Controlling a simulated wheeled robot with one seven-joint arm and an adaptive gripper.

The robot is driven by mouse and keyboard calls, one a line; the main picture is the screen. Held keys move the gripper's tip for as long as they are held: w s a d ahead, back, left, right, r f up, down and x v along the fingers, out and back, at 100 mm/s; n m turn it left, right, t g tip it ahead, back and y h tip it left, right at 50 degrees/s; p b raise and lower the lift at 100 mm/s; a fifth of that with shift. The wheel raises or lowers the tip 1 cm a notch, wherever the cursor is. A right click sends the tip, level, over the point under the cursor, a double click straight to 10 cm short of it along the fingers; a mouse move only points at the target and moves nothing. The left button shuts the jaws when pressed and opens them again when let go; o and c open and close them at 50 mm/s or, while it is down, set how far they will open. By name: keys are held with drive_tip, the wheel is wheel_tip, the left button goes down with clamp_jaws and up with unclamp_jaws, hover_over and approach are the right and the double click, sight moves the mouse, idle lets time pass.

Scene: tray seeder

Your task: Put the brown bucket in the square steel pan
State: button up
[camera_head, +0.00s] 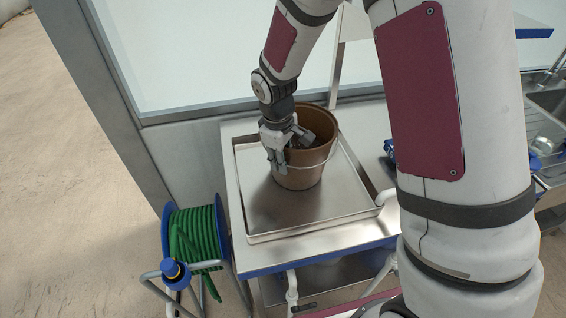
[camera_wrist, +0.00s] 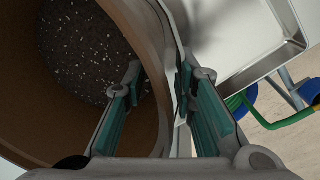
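The brown bucket (camera_head: 308,170) stands upright inside the square steel pan (camera_head: 262,215), towards its back right, and appears to rest on the pan floor. Its thin wire handle hangs down around its side. Dark speckled material (camera_wrist: 85,45) lies in the bucket in the wrist view. My gripper (camera_head: 287,146) is at the bucket's left rim, pointing down. In the wrist view my gripper (camera_wrist: 160,78) has one finger inside the bucket and one outside. The fingers are spread, with a gap between the inner finger and the wall. The pan also shows in the wrist view (camera_wrist: 262,62).
The pan lies on a steel table (camera_head: 232,178) with a blue edge. A green hose reel (camera_head: 195,238) stands at its left front. A window wall (camera_head: 220,50) is close behind. A sink (camera_head: 552,98) is at the right. The front of the pan is bare.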

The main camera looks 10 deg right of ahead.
wheel_tip(320, 180, up, 10)
drive_tip(key=s+d+r+m+t, duration=0.2)
drive_tip(key=s+d+r+m, duration=0.2)
drive_tip(key=s+r, duration=0.7)
drive_tip(key=s+d+r+m+t+y, duration=0.1)
drive_tip(key=s+r+m, duration=0.3)
drive_tip(key=s, duration=0.8)
drive_tip(key=shift+d+r+m+t+b, duration=0.2)
drive_tip(key=shift+d+m+t+b, duration=0.25)
drive_tip(key=shift+d+t, duration=0.2)
